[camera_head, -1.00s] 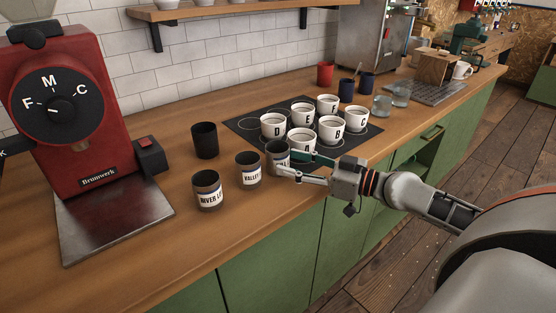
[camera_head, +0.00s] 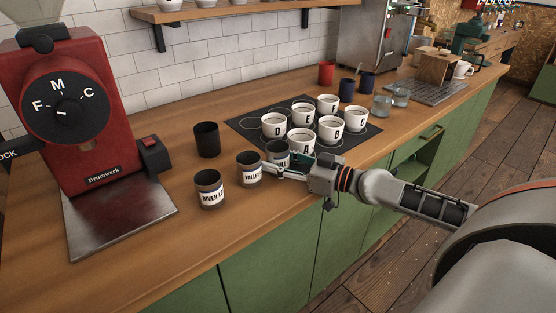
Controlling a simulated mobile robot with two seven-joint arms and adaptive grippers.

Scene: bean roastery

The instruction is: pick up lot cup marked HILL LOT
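The HILL LOT cup (camera_head: 277,149) is a dark cup with a white label. It stands upright on the wooden counter, right of the VALLEY cup (camera_head: 249,168) and in front of the black mat. Only part of its label shows; the fingers cover its lower right side. My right gripper (camera_head: 286,167) comes in from the right at the cup, one finger across its front and the other at its right side. I cannot tell whether the fingers press on it. My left gripper is not in view.
The RIVER cup (camera_head: 210,190) and a plain dark cup (camera_head: 206,140) stand to the left. Several lettered white cups, such as cup A (camera_head: 301,141), stand close behind on the black mat (camera_head: 244,126). A red grinder (camera_head: 116,134) stands at far left.

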